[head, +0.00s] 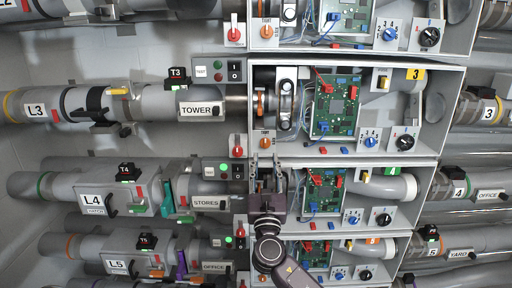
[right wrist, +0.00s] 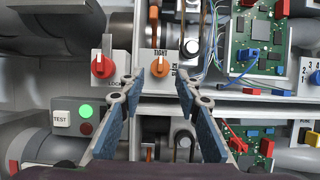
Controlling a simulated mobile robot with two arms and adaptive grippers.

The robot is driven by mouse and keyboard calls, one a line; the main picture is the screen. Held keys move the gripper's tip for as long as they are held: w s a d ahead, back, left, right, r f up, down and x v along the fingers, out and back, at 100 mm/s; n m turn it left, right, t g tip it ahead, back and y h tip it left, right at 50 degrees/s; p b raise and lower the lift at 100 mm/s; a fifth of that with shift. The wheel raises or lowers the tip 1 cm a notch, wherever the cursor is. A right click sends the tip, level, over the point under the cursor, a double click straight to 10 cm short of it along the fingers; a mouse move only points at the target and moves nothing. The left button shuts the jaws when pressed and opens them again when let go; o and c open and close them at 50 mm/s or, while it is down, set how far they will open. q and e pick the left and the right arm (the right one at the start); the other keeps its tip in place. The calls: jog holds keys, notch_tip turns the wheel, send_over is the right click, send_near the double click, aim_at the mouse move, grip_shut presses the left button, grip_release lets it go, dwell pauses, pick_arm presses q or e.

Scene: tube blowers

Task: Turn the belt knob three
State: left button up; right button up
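The orange belt knob of box 3 (head: 266,143) sits on a small plate at the box's lower left corner. In the right wrist view this orange knob (right wrist: 159,67) has its handle upright, toward the word TIGHT above it. My right gripper (head: 266,163) is open and empty just below the knob. In the right wrist view its two fingertips (right wrist: 158,84) stand apart to the left and right of the knob's lower side, and I see no contact. How far the knob lies in front of the tips I cannot tell. My left gripper is not in view.
A red knob (right wrist: 103,66) on a similar plate stands left of the orange one. Box 3 also holds a green circuit board (head: 336,104), a blue knob (head: 371,142) and a black knob (head: 405,142). Row 4's lit green lamp (right wrist: 85,110) is at the lower left.

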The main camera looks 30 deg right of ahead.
aim_at(265, 146)
jog(key=p+x, duration=0.1)
jog(key=x, duration=0.5)
jog(key=shift+w+d, duration=0.15)
jog(key=shift+c, duration=0.2)
jog(key=shift+f, duration=0.1)
grip_shut()
